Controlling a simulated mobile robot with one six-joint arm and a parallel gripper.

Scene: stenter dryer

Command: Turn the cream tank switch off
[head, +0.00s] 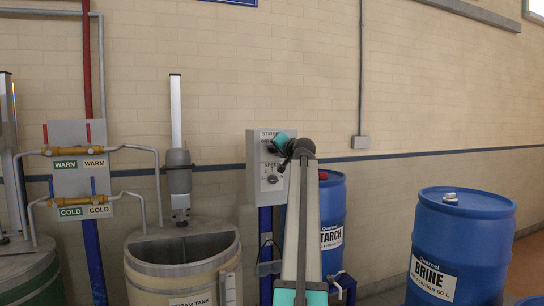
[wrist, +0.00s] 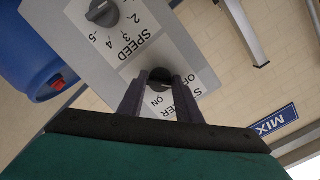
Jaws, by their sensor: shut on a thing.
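The cream tank (head: 140,272), labelled at its front, stands left of a grey control box (head: 256,190) on a blue post. The box also fills much of the wrist view (wrist: 90,62), upside down. Its dark round stirrer switch (wrist: 160,74) has OFF and ON printed beside it. My gripper (wrist: 162,82) is shut on this switch, one finger at each side. Which mark the switch points to is hard to tell. In the head view my gripper (head: 282,143) is at the top of the box and hides the switch.
A speed dial (wrist: 102,12) with numbers sits on the same box, below the switch; it also shows in the head view (head: 272,179). Blue starch (head: 332,200) and brine (head: 464,230) drums stand to the right. Warm and cold pipes (head: 80,175) are at the left.

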